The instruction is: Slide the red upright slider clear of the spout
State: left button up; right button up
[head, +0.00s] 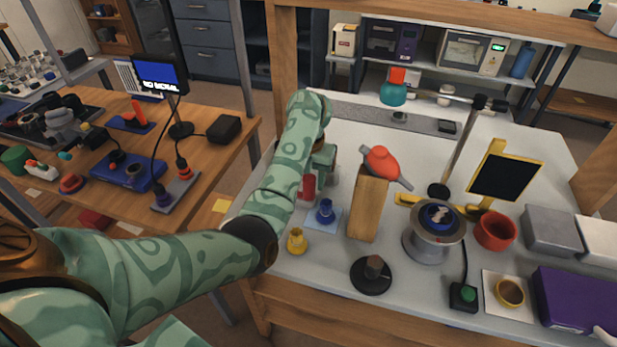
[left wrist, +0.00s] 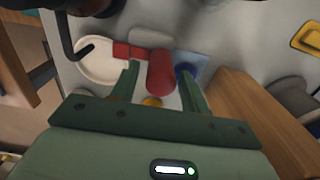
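A red upright cylinder (head: 308,187), which looks like the slider, stands on the white table just below my left gripper (head: 322,166). In the left wrist view the red cylinder (left wrist: 161,72) shows between the two fingers of my left gripper (left wrist: 158,75), with a gap on both sides. The fingers are open and hold nothing. I cannot make out the spout for certain. My arm and gripper hide part of the area in the head view. My right gripper is not in view.
A blue piece (head: 325,211) on a light blue pad and a yellow piece (head: 297,241) stand close by. A black round base (head: 371,281) lies in front.

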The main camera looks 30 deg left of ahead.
pick_arm(q)
notch_tip(320, 180, up, 16)
jog(key=p, duration=0.9)
jog(key=shift+r, duration=0.15)
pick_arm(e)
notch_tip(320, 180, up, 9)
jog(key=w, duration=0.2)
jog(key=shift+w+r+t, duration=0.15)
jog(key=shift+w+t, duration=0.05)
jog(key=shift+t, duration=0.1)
